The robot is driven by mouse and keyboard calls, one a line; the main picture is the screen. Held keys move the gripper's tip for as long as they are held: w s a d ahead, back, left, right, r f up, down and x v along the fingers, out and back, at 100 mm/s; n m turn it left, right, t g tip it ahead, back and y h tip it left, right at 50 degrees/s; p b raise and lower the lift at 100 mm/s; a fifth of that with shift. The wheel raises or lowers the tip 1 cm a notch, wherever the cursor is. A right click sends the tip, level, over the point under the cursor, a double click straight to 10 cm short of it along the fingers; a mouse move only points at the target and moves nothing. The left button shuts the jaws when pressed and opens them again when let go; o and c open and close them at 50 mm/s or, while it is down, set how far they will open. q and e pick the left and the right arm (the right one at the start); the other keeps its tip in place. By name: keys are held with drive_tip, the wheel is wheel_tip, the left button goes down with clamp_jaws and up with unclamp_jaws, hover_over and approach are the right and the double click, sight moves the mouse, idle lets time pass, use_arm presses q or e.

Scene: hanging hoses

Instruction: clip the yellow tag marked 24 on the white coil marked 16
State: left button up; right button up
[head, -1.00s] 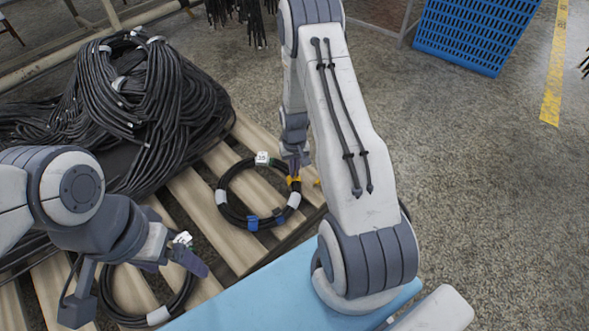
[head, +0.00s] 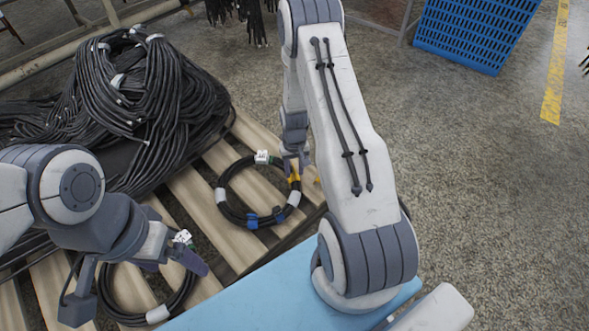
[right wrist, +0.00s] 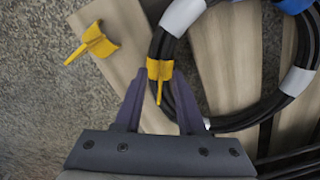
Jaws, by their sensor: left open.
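A black coil (head: 227,205) with white bands and blue clips lies on the pallet; its white label (head: 263,157) is too small to read now. A yellow tag (right wrist: 160,70) sits on the coil's edge, its stem between the fingers of my right gripper (right wrist: 158,88). The fingers stand apart from the stem, so this gripper is open. In the head view my right gripper (head: 293,165) is beside the coil, partly hiding its far right edge. I cannot read the tag's number. My left gripper (head: 178,262) is open above a second coil (head: 128,312).
Another yellow tag (right wrist: 98,42) lies on a pallet slat near the coil. A large heap of black hoses (head: 150,100) covers the pallet's far left. A blue crate (head: 475,35) stands on the floor at the back right. A light blue surface (head: 235,305) is in front.

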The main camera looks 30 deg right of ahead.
wheel_tip(320, 180, up, 9)
drive_tip(key=p, duration=0.5)
drive_tip(key=shift+r+p, duration=0.1)
drive_tip(key=shift+p, duration=0.2)
drive_tip(key=s+a+r+n+p, duration=0.3)
drive_tip(key=a+r, duration=0.7)
drive_tip(key=r, duration=0.2)
drive_tip(key=s+a+r+n+p, duration=0.2)
drive_tip(key=s+a+r, duration=0.1)
drive_tip(key=a+r, duration=0.75)
drive_tip(key=s+a+r+n+y+p, duration=0.1)
drive_tip(key=s+a+r+n+p, duration=0.15)
drive_tip(key=s+r, duration=0.5)
drive_tip(key=s+a+r+n+p, duration=0.1)
drive_tip(key=s+a+r+n, duration=0.3)
drive_tip(key=s, duration=0.6)
wheel_tip(320, 180, up, 38)
drive_tip(key=p, duration=3.8)
drive_tip(key=shift+r+m, duration=0.15)
drive_tip(key=shift+m, duration=0.3)
